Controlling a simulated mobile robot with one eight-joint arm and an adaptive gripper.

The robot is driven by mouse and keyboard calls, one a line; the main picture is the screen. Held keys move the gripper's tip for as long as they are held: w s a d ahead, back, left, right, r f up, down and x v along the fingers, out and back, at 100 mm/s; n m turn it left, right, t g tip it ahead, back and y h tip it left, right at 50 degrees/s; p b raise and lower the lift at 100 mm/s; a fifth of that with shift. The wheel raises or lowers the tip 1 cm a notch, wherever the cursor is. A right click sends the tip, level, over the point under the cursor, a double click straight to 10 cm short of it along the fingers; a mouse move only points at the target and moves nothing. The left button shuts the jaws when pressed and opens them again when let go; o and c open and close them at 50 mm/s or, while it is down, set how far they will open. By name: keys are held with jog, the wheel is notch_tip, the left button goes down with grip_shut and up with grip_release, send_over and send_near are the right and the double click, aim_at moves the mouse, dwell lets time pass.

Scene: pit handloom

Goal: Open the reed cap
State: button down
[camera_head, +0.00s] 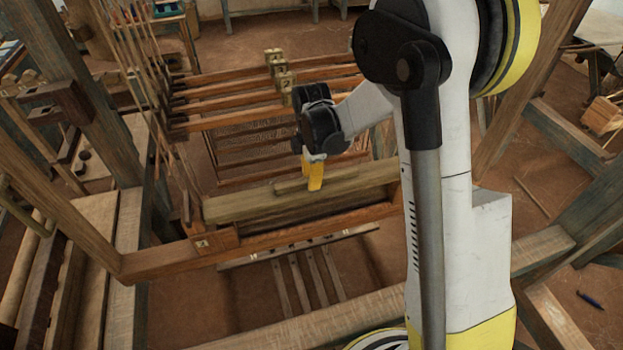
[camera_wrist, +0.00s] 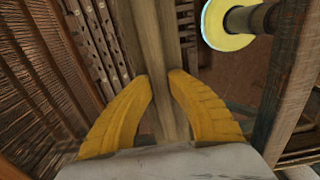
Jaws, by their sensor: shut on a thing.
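The reed cap (camera_head: 240,204) is a long, pale olive-brown wooden bar lying across the loom's middle, with a narrow raised grip strip (camera_head: 288,187) along its top. My gripper (camera_head: 315,184) is at the raised strip, reaching down with its yellow fingers. In the wrist view the yellow fingers (camera_wrist: 160,80) are on either side of a wooden bar (camera_wrist: 158,50), close against it. The right part of the cap is partly hidden behind my arm. A dark gap shows below the cap, above the reddish beam (camera_head: 300,232).
Several heddle bars (camera_head: 240,103) with brass fittings hang behind the cap. Thick frame posts (camera_head: 75,80) stand at the left, with cords beside them. A wooden beam (camera_head: 300,322) crosses the front. Treadles (camera_head: 300,283) lie below over open floor.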

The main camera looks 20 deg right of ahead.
jog(key=w+g+b, duration=0.2)
jog(key=g, duration=0.1)
jog(key=shift+r+g, duration=0.3)
jog(key=shift+r, duration=0.1)
jog(key=shift+w+r+g, duration=0.1)
jog(key=shift+r+g, duration=0.2)
jog(key=shift+g, duration=0.2)
jog(key=c, duration=1.3)
grip_release()
jog(key=shift+o, duration=0.2)
jog(key=v, duration=1.2)
